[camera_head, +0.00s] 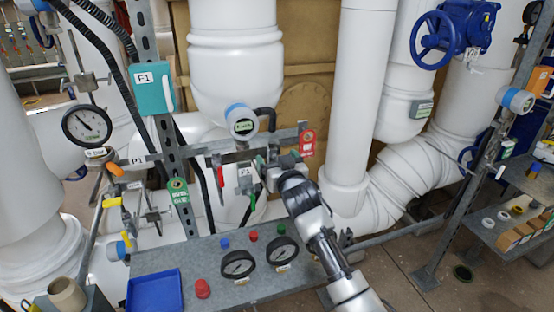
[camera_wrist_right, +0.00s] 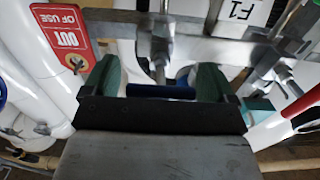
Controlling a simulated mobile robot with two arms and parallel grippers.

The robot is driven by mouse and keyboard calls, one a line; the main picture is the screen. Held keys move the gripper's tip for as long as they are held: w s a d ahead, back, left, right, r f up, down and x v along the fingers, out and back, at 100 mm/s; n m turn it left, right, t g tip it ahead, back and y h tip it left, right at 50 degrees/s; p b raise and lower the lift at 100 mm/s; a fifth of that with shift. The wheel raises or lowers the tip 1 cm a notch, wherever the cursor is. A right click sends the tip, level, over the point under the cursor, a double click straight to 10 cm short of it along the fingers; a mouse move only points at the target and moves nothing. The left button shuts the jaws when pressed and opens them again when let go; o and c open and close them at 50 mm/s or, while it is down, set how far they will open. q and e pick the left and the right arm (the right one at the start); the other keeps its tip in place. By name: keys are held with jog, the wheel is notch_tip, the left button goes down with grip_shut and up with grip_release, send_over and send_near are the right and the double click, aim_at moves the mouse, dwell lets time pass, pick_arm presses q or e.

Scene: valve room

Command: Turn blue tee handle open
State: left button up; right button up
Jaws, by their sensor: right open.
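My right gripper (camera_head: 275,161) reaches up to the pipework in the middle of the head view, just left of the red tag. In the right wrist view its two green fingertips (camera_wrist_right: 158,80) are apart. A dark blue bar (camera_wrist_right: 160,92), which looks like the blue tee handle, lies crosswise between them. A metal valve stem (camera_wrist_right: 161,48) shows just beyond it. Whether the fingers touch the bar I cannot tell. In the head view the bar is hidden by my right gripper. My left gripper is not in view.
A red OUT OF USE tag (camera_wrist_right: 62,40) hangs close beside the gripper. Red (camera_head: 219,186) and green (camera_head: 251,196) lever handles hang left of it. A grey panel with two gauges (camera_head: 238,264) and a blue tray (camera_head: 154,291) stands below. A white pipe (camera_head: 352,100) rises at right.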

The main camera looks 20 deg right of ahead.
jog(key=c, duration=0.9)
